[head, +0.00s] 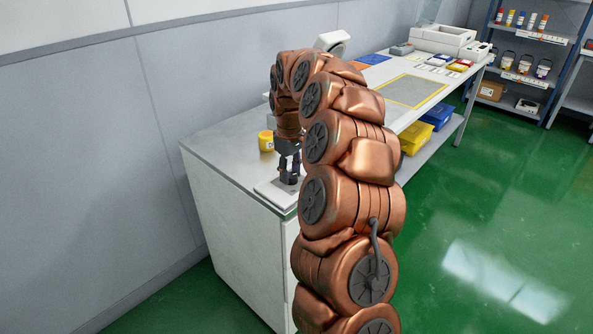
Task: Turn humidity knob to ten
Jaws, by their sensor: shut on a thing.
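My gripper (289,168) points down over the near end of a grey counter, partly behind my copper-coloured arm. Its fingers are low, at a flat light panel (268,189) on the counter top. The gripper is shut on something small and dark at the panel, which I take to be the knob. The fingers hide most of it, and no scale or number can be read. A yellow container (266,141) stands on the counter just behind and left of my gripper.
A long table (440,82) extends to the back right, with a yellow-framed mat (412,91) and white equipment (440,40). Yellow (416,137) and blue bins (438,117) sit beneath. Shelves (533,65) stand at the back right. A wall borders the left. The green floor at right is clear.

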